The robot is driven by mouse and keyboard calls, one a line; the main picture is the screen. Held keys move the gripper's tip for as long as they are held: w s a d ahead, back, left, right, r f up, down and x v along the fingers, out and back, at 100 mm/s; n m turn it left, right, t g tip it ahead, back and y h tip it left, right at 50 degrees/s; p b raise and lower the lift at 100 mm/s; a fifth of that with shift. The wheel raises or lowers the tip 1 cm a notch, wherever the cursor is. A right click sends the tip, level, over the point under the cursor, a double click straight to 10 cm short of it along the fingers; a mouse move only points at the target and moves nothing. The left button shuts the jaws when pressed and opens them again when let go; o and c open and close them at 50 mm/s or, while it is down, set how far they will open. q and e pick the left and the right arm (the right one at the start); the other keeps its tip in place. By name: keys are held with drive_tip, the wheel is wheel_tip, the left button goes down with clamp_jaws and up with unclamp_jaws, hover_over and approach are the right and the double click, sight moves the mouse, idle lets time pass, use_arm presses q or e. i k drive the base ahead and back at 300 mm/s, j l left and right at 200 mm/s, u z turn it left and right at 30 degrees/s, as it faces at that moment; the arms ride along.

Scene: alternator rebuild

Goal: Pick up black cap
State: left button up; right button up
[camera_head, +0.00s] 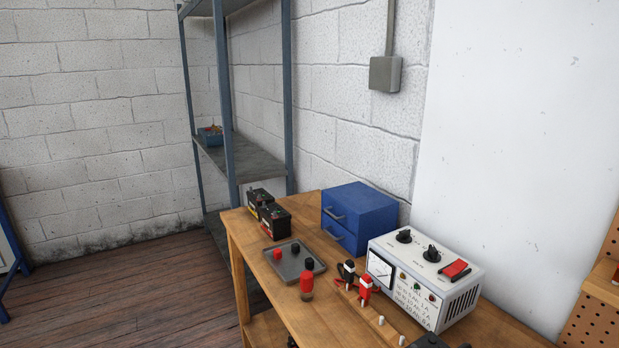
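A small black cap (309,263) is at the right side of a grey tray (283,275) on the wooden workbench. A second small dark piece (295,248) is near the tray's back edge, and I cannot tell if it is also a cap. A red cap (277,254) is at the tray's left side. A larger red cylinder (306,286) stands at the tray's front right corner and is close to the black cap in the picture. Neither of my grippers shows clearly in this view.
Black and red clamps (356,281) are right of the tray, beside a white tester box (424,281). A blue drawer cabinet (360,213) and two black batteries (268,212) stand behind. Dark shapes at the bottom edge are cut off. Small pale pegs (381,321) stand in front of the tester.

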sight(308, 262)
drive_tip(key=i+j+z, duration=0.9)
